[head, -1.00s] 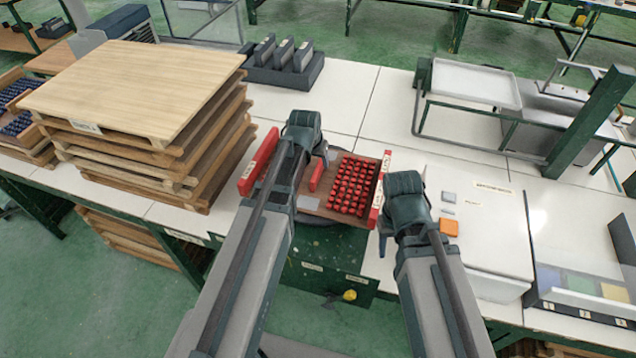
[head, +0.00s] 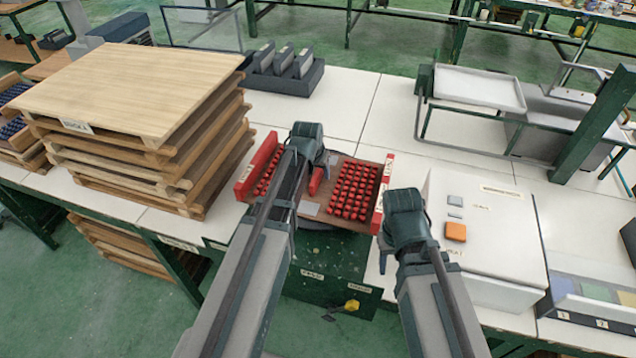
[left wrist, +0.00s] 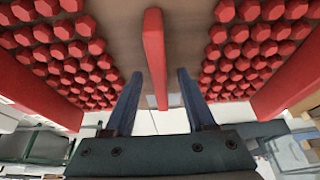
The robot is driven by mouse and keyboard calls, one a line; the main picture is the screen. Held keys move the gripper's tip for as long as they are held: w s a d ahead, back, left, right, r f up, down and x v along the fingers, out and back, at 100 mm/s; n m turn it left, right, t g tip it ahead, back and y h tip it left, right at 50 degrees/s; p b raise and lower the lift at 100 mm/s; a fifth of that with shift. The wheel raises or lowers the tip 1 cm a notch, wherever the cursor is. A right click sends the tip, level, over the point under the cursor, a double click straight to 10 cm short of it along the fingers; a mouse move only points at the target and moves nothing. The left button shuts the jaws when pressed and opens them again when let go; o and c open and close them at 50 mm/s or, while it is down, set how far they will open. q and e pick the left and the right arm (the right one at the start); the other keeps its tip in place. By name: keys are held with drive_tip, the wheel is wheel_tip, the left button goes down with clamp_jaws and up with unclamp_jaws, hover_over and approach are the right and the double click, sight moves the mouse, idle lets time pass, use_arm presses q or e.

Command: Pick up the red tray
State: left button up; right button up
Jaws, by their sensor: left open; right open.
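The red tray (head: 310,207) lies on the table in the middle of the head view, with a brown floor, red end walls, a red middle bar and rows of red knobs. My left gripper (left wrist: 160,95) is open over the tray. In the left wrist view its two blue fingers point towards the red middle bar (left wrist: 155,55), one on each side; I cannot tell whether they touch it. In the head view my left arm hides part of the tray. My right gripper (head: 385,258) is open beside the tray's right end wall, its fingers mostly hidden.
A stack of wooden trays (head: 140,85) stands close on the left. A white box with an orange button (head: 455,232) stands right of my right gripper. A dark rack (head: 280,76) and a metal frame (head: 470,88) stand behind. The table behind the tray is clear.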

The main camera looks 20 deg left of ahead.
use_arm(q)
clamp_jaws()
idle(1.3)
